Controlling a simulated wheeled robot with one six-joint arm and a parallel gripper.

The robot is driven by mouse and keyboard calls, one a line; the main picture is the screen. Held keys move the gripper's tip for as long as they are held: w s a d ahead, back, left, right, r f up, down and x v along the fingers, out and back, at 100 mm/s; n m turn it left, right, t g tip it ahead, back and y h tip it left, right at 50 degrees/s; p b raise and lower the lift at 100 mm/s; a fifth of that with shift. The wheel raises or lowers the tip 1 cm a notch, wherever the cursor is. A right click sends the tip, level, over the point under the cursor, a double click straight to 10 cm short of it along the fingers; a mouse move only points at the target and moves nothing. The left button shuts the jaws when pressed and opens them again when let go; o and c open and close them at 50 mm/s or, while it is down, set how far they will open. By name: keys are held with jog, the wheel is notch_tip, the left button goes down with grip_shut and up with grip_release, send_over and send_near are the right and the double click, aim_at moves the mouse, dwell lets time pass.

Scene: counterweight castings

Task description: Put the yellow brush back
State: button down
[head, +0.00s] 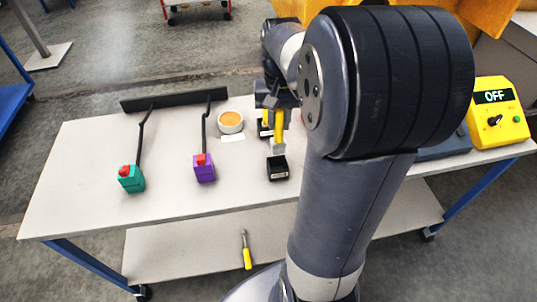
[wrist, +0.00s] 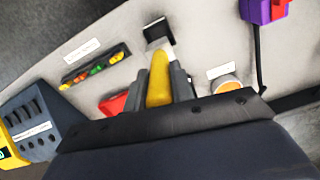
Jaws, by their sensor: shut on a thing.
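My gripper (head: 277,112) is shut on the yellow brush (wrist: 158,82), with a dark finger on each side of its handle. The brush (head: 279,128) points down, with its pale end lowest. A small black open-topped holder (head: 278,170) stands on the table just below that end. The holder also shows in the wrist view (wrist: 157,27), at the brush's tip. I cannot tell whether the tip is above the holder or just inside its rim. My arm hides part of the table to the right.
A white dish with orange contents (head: 231,122), a purple box (head: 204,170) and a teal box (head: 131,181) stand left of the holder. A tray of coloured pieces (wrist: 95,66) and a red object (wrist: 114,103) lie nearby. A yellow OFF box (head: 497,115) stands far right.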

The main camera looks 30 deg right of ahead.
aim_at(279, 141)
notch_tip(279, 141, down, 10)
jog(key=shift+r+p, duration=0.2)
jog(key=shift+p, duration=0.3)
jog(key=shift+f, duration=0.25)
jog(key=c, duration=1.2)
grip_release()
jog(key=shift+r, duration=0.1)
notch_tip(279, 141, up, 12)
jog(key=shift+r+b, duration=0.15)
jog(key=shift+b, duration=0.2)
